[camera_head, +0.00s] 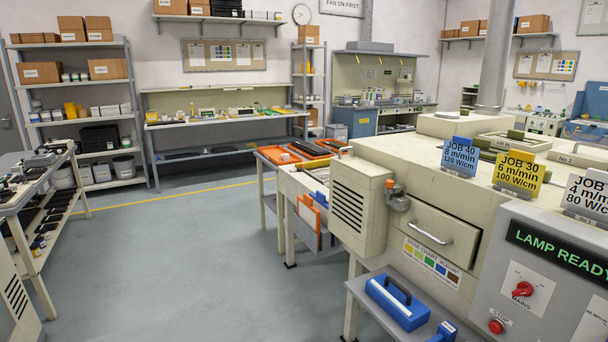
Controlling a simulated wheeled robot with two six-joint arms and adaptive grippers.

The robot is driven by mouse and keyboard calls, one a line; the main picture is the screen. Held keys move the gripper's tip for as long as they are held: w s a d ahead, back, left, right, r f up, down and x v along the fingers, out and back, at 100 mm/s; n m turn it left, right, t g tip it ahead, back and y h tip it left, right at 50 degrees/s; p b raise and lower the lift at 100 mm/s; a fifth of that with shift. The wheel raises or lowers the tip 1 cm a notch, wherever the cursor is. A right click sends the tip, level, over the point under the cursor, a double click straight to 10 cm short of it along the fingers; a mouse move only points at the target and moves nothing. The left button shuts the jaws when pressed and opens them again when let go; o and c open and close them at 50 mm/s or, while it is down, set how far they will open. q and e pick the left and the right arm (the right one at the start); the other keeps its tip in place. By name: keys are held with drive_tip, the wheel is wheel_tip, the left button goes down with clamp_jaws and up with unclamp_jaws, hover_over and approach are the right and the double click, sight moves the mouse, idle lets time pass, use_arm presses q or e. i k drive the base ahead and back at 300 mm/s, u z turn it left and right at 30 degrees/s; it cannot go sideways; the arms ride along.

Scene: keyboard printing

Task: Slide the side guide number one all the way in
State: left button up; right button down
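Neither of my grippers is in view. I cannot make out a part marked as side guide number one. The large cream machine (402,152) stands at the right. A vented box (358,212) is on its left end, with an orange and grey fitting (397,198) beside it. A front panel with a metal handle (430,234) looks shut. On top, a label reading "AIR IN" (502,142) sits near green knobs. A part labelled "No. 2" (578,158) lies at the top right. Job cards partly hide the machine's top.
A blue case (396,303) lies on the low shelf (372,301) before the machine. A control panel (520,275) reads "LAMP READY". Orange trays (278,155) lie on a bench beyond the machine. A table (28,172) stands at the left. The grey floor (190,255) between is clear.

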sight(314, 177)
drive_tip(key=u, duration=0.4)
drive_tip(key=i, duration=1.1)
drive_tip(key=u, duration=0.6)
drive_tip(key=i, duration=3.25)
drive_tip(key=z, duration=0.9)
drive_tip(key=i, duration=0.85)
drive_tip(key=z, duration=0.85)
